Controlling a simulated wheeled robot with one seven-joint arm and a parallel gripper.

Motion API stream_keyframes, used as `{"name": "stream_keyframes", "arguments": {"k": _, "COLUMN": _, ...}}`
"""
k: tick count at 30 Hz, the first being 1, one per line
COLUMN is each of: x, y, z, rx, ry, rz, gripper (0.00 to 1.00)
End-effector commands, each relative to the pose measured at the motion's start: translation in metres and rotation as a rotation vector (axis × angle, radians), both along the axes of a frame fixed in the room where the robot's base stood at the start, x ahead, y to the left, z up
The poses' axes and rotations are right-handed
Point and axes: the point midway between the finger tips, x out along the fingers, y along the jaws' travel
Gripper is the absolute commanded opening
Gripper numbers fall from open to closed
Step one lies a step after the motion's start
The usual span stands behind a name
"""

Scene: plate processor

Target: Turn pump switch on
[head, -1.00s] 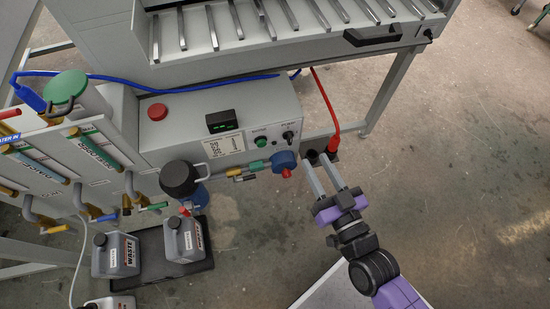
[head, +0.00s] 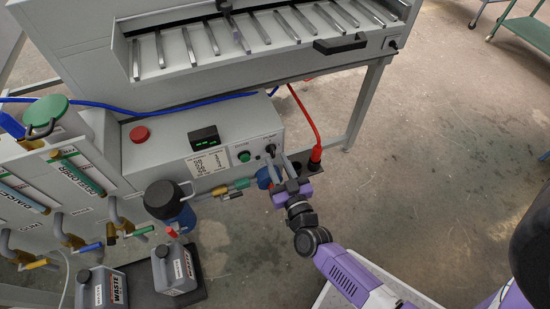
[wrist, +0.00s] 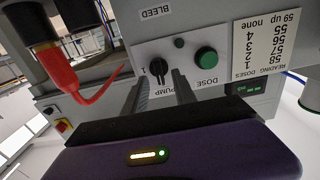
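The pump switch is a small black knob (wrist: 158,69) on the grey control box (wrist: 195,25). It has the PUMP label by it in the wrist view, where the lettering appears upside down. In the head view the switch (head: 270,149) is near the box's right end. My gripper (head: 277,166) is right in front of that end. In the wrist view my gripper (wrist: 160,83) is open, its two fingers pointing at the panel on either side of the knob's line. Nothing is between the fingers. I cannot tell whether the fingertips reach the knob.
A green DOSE button (wrist: 206,57) is close beside the switch. A red plug and cable (head: 315,152) stand to the right of the box. A blue-and-red fitting (head: 263,178) is just below the switch. A red button (head: 139,134) is farther left. Open floor lies right.

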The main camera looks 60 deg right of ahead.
Motion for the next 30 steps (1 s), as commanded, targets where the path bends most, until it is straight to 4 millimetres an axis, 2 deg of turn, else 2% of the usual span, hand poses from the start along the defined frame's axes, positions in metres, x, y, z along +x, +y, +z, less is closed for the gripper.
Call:
{"name": "stream_keyframes", "arguments": {"k": 6, "x": 0.016, "y": -0.011, "z": 0.000, "rx": 0.001, "ry": -0.001, "rz": 0.000, "gripper": 0.33}}
{"name": "stream_keyframes", "arguments": {"k": 15, "x": 0.018, "y": -0.012, "z": 0.000, "rx": 0.001, "ry": 0.000, "rz": 0.000, "gripper": 0.33}}
{"name": "stream_keyframes", "arguments": {"k": 20, "x": 0.017, "y": -0.012, "z": 0.000, "rx": 0.001, "ry": 0.000, "rz": 0.001, "gripper": 0.01}}
{"name": "stream_keyframes", "arguments": {"k": 30, "x": 0.017, "y": -0.012, "z": 0.000, "rx": 0.008, "ry": -0.006, "rz": 0.000, "gripper": 0.00}}
